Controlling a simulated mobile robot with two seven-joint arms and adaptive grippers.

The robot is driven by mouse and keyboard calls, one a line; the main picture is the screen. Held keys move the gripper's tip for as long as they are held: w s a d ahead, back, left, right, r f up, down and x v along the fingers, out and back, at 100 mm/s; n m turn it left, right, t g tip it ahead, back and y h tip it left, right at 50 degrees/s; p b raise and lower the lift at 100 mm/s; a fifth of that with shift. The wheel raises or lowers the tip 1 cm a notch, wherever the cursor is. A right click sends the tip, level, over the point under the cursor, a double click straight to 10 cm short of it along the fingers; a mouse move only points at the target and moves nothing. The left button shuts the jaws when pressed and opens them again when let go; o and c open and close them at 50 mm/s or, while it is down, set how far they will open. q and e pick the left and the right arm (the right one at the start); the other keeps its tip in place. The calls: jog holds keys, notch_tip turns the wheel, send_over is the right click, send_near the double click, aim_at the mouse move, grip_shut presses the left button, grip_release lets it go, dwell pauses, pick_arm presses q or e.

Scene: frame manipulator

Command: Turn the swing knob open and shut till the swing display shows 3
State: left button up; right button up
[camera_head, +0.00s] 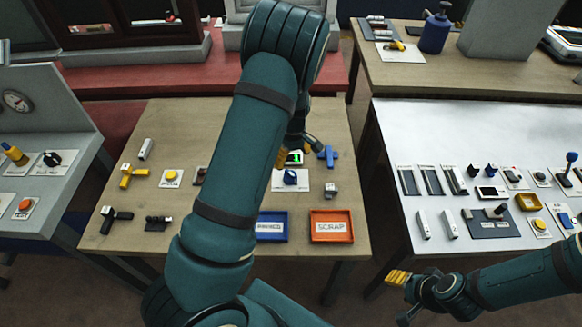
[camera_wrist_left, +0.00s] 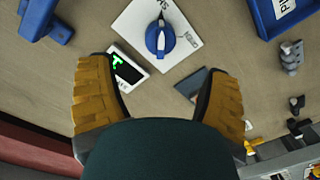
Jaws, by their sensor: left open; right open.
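A blue knob (camera_head: 291,177) sits on a white plate on the middle wooden table. The left wrist view shows the knob (camera_wrist_left: 160,40) with its pointer bar and partly visible lettering on the plate. Beside it is a small white-framed display (camera_head: 294,158) with a green figure; the display (camera_wrist_left: 127,67) is partly behind a finger in the left wrist view, and I cannot read it surely. My left gripper (camera_head: 284,155) is open and empty above the table, near the knob but apart from it; my arm hides part of it. My right gripper (camera_head: 398,278) is open and empty, off the table's right edge.
A blue tray (camera_head: 271,239) and an orange scrap tray (camera_head: 331,239) stand at the front. A blue part (camera_head: 328,155) and a grey metal part (camera_head: 330,190) lie near the knob. A white table (camera_head: 390,125) with many controls is at right.

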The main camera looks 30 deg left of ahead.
pick_arm(q)
jog(key=shift+r, duration=1.45)
